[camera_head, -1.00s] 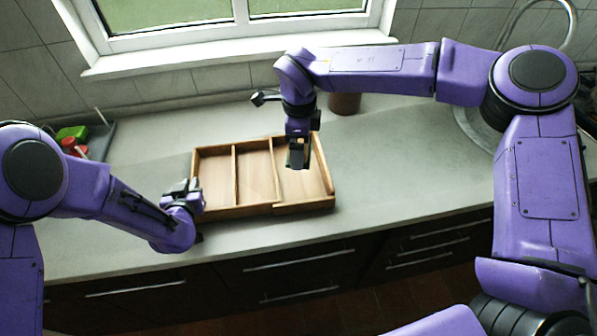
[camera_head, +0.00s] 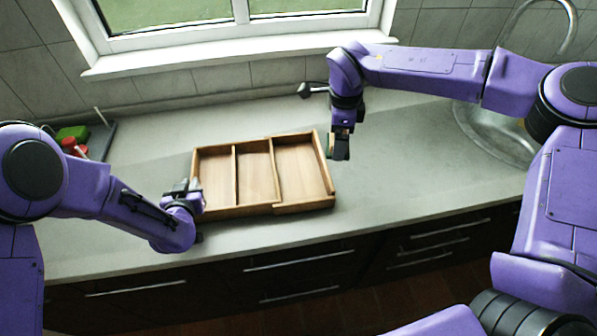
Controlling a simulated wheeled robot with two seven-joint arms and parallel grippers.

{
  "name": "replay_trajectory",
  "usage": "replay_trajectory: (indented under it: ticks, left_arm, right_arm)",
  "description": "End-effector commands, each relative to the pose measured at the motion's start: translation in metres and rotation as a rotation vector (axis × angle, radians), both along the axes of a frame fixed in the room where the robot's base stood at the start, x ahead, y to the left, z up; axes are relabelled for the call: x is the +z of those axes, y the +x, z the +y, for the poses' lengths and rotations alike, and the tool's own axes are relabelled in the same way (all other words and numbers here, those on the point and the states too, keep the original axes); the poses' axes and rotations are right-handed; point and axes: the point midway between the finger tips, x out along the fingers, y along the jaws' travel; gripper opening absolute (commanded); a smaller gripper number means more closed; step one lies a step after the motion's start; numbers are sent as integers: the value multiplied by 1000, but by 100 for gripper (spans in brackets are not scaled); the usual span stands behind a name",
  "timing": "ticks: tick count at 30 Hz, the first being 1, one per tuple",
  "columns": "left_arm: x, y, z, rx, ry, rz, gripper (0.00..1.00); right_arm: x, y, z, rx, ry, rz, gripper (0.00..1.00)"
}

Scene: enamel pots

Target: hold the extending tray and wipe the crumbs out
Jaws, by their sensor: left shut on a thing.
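The extending tray (camera_head: 254,211) is a light wooden box on the grey counter, with three compartments side by side. Its right section sits slightly offset from the rest. I cannot make out any crumbs in it at this size. My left gripper (camera_head: 192,192) is shut on the tray's left wall. My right gripper (camera_head: 338,148) points down just right of the tray's right wall, around its upper part. A small dark and yellow-green piece shows at its fingertips; I cannot tell what it is or how far apart the jaws are.
A dark caddy (camera_head: 101,140) with green and red items stands at the back left. A round metal sink (camera_head: 495,135) with a tap is at the back right. The window ledge (camera_head: 240,52) runs behind. The counter right of the tray is clear.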

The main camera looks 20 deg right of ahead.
Motion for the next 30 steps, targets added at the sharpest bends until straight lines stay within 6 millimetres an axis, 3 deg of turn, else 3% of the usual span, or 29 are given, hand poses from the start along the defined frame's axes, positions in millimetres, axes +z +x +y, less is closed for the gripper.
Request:
replay_trajectory:
  ticks: [3, 4, 6, 17, 30]
  left_arm:
    - [0, 0, 0, 0, 0, -1, 0]
    - [0, 0, 0, 0, 0, -1, 21]
    - [0, 0, 0, 0, 0, -1, 44]
    - [2, -5, 1, 0, 1, 1, 45]
    - [40, -96, 11, 0, 1, 0, 45]
  right_arm:
    - [0, 0, 0, 0, 0, 0, 65]
    - [0, 0, 0, 0, 0, 0, 65]
    - [0, 0, 0, 0, 0, 0, 65]
    - [0, 0, 0, 0, 0, 0, 65]
    - [0, 0, 0, 0, 0, 0, 65]
